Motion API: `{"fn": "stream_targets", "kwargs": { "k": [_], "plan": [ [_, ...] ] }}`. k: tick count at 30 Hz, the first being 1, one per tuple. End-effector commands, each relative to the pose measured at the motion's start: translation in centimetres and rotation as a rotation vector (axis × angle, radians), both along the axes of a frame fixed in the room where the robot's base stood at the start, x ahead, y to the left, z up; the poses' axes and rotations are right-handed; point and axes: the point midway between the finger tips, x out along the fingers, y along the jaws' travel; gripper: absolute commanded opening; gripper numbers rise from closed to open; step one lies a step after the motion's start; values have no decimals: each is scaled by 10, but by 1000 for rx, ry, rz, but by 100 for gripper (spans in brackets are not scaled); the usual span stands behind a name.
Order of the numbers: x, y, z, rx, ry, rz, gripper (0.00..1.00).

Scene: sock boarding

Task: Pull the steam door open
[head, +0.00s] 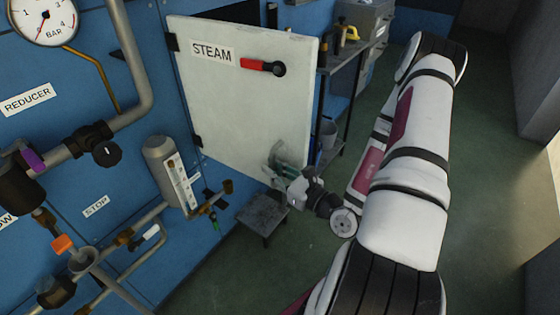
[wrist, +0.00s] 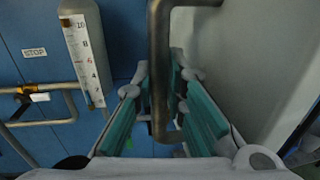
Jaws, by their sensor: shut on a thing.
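The steam door (head: 245,100) is a pale panel labelled STEAM with a red-and-black latch lever (head: 263,67), hinged at its left side on the blue cabinet. Its right edge appears to stand out from the cabinet, with a dark gap above its top; how far is unclear. My gripper (head: 278,160) is at the door's lower right part. In the wrist view its green-padded fingers (wrist: 160,78) are shut around a grey bent bar handle (wrist: 159,45), with the pale door surface (wrist: 245,60) to the right. In the head view the gripper hides the handle.
A small dark stool (head: 262,212) stands below the door. A gauge cylinder (head: 170,170), pipes and valves project from the blue cabinet at left. A shelf rack (head: 350,55) with tools stands behind the door to the right. Green floor (head: 480,180) is clear at right.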

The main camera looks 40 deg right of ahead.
Motion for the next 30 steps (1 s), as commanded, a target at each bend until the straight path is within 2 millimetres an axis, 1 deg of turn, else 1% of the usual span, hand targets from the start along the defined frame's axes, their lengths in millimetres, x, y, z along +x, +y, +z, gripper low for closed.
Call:
{"fn": "stream_targets", "kwargs": {
  "k": [1,6,20,21,22,30],
  "plan": [
    [-1,3,2,3,-1,-8,0],
    [0,7,2,1,-3,-32,0],
    [1,8,1,-1,-6,-39,0],
    [1,8,1,-1,-6,-39,14],
    [1,8,1,-1,-6,-39,21],
    [1,8,1,-1,-3,-40,21]
  ]
}}
